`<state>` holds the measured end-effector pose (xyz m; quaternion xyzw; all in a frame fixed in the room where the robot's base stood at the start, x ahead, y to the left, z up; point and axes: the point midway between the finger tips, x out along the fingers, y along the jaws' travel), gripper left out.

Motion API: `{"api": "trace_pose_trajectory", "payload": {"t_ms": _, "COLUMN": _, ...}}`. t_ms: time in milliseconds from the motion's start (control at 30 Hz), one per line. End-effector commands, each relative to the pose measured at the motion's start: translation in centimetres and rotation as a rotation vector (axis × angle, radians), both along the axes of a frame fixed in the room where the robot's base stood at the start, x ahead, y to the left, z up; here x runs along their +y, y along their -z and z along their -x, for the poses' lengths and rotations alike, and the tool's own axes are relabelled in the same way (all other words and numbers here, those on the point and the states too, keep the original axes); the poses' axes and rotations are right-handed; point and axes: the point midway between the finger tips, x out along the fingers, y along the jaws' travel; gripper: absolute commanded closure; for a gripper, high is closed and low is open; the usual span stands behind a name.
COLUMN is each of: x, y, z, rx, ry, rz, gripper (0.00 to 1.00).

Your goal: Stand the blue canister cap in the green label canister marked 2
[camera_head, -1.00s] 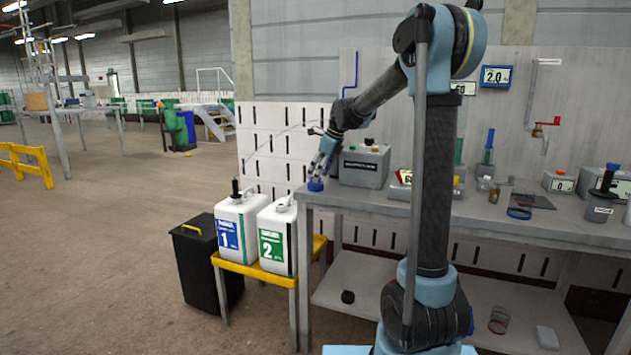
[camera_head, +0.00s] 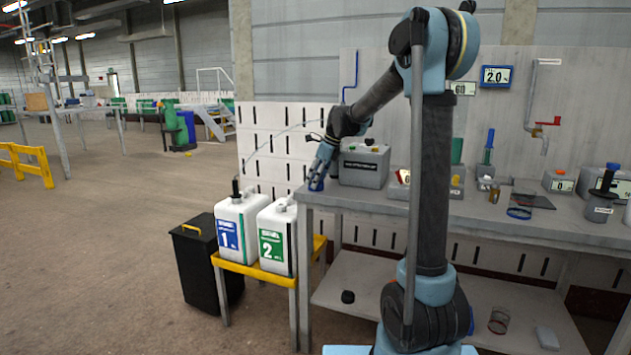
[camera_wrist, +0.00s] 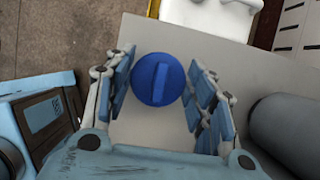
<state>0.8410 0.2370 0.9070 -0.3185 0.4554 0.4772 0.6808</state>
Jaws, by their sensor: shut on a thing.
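The blue canister cap (camera_wrist: 157,80) is round with a raised bar across its top, seen from above in the wrist view. My gripper (camera_wrist: 160,88) is shut on it, with a finger on each side. In the head view my gripper (camera_head: 318,180) points down with the cap (camera_head: 316,187) at its tips, at the left front corner of the workbench. The white canister with the green label marked 2 (camera_head: 276,248) stands upright on a yellow-topped stand, below and left of the gripper. Its top opening is hard to make out.
A white canister with a blue label marked 1 (camera_head: 229,240) stands beside canister 2, with a black upright part on top. A black bin (camera_head: 195,268) is left of the stand (camera_head: 256,270). A grey box (camera_head: 362,168) sits on the workbench (camera_head: 350,203) close right of my gripper.

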Motion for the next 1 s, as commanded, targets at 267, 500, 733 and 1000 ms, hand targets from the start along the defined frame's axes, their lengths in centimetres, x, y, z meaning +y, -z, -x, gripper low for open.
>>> {"api": "trace_pose_trajectory", "payload": {"t_ms": 267, "x": 0.0, "y": -0.3, "z": 0.0, "rx": 0.0, "ry": 0.0, "rz": 0.0, "gripper": 0.77}}
{"api": "trace_pose_trajectory", "payload": {"t_ms": 500, "x": 0.0, "y": -1.2, "z": 0.0, "rx": 0.0, "ry": 0.0, "rz": 0.0, "gripper": 0.77}}
{"api": "trace_pose_trajectory", "payload": {"t_ms": 733, "x": 0.0, "y": -2.2, "z": 0.0, "rx": 0.0, "ry": 0.0, "rz": 0.0, "gripper": 0.77}}
{"api": "trace_pose_trajectory", "payload": {"t_ms": 1000, "x": 0.0, "y": -3.0, "z": 0.0, "rx": 0.0, "ry": 0.0, "rz": 0.0, "gripper": 0.77}}
